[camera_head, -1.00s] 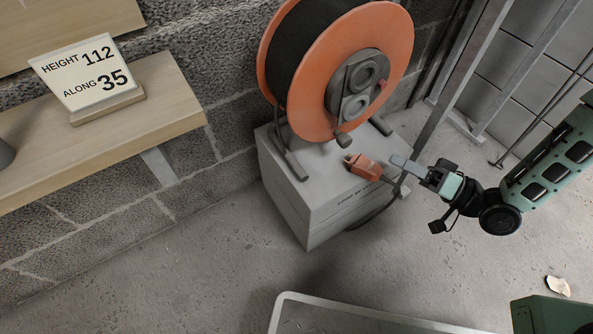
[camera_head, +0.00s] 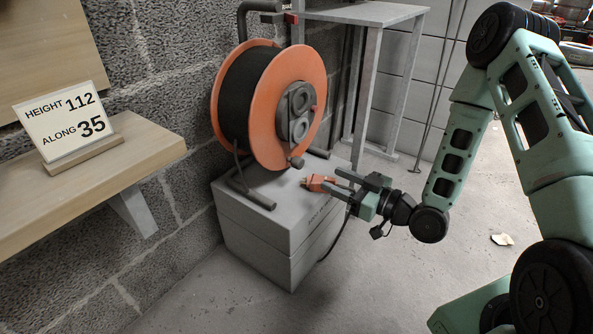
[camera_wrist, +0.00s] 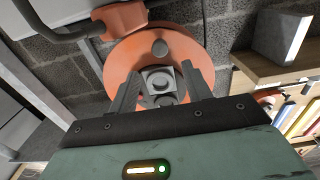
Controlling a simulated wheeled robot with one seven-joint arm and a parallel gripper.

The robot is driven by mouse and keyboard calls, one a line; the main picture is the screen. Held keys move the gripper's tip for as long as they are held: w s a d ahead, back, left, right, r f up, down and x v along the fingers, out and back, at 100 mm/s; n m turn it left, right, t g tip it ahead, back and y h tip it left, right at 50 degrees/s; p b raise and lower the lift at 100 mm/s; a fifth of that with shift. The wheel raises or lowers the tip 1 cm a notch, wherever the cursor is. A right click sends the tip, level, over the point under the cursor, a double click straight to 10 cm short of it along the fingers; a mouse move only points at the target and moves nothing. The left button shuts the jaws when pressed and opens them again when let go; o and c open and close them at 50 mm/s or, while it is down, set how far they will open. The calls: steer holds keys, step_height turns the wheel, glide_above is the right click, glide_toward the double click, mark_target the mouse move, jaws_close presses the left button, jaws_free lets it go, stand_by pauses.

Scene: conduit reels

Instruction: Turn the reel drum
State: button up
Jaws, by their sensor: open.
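The reel drum in the head view has an orange flange (camera_head: 262,132), a black wound core (camera_head: 240,95) and a grey hub with round sockets (camera_head: 298,115). A dark knob (camera_head: 297,162) sits low on the flange. The reel stands upright in a tubular frame on a grey block (camera_head: 262,235). My gripper (camera_head: 338,183) is open to the lower right of the drum, close to an orange plug (camera_head: 318,183) at the block's top. In the wrist view, the open fingers (camera_wrist: 163,88) frame the hub, with the orange flange (camera_wrist: 125,60) behind and a knob (camera_wrist: 160,47) above.
A wooden shelf (camera_head: 90,185) with a number sign (camera_head: 68,122) juts out at left. A grey metal stand (camera_head: 366,90) is behind the reel at right. A dark cable hangs beside the block. The floor in front is clear.

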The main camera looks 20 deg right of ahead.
mark_target(302, 165)
steer(key=b+x, duration=0.4)
steer(key=x, duration=0.7)
steer(key=shift+w+a, duration=0.15)
steer(key=shift+w, duration=0.1)
